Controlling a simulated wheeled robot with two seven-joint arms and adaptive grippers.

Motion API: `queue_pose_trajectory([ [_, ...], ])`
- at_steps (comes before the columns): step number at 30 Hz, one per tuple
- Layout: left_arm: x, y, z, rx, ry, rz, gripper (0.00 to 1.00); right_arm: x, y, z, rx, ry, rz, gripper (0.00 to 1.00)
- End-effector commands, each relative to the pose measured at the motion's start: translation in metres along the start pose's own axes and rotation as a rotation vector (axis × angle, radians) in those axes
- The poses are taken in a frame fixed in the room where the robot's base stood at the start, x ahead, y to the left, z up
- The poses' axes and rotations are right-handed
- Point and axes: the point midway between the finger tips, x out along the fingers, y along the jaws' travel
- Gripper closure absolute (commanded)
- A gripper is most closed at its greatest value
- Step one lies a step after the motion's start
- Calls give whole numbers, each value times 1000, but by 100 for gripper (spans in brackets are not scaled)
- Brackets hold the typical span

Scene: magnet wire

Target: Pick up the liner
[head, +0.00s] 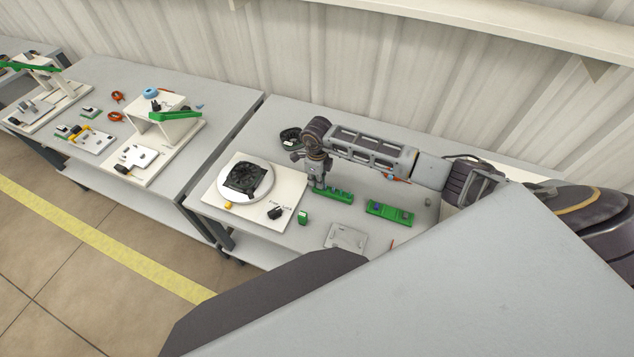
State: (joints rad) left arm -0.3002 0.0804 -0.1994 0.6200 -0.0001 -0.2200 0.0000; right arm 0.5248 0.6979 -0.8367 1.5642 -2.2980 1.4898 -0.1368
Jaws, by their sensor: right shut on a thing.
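My right gripper (317,186) points down at the left end of a long green holder (335,193) on the grey workbench. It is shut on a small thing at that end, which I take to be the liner. The fingers hide most of it, so its shape and whether it is clear of the holder cannot be told. My left gripper is out of view.
Left of the gripper, a white board (222,200) carries a round white plate with a black fan-like part (243,178). A second green holder (389,213) lies to the right. A small green block (303,217) and a pale flat plate (346,237) lie nearer the front.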

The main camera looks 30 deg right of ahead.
Motion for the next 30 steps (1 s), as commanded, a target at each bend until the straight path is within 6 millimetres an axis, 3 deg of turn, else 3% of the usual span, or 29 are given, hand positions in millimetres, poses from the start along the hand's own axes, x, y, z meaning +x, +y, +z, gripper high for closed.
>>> queue_pose_trajectory([
  [16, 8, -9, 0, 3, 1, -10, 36, -74, -1, 0, 0, -2, -2, 99],
  [22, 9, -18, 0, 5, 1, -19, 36, -86, 0, 0, 1, -1, -1, 99],
  [30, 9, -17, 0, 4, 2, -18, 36, -88, 0, 0, 1, -1, 0, 99],
])
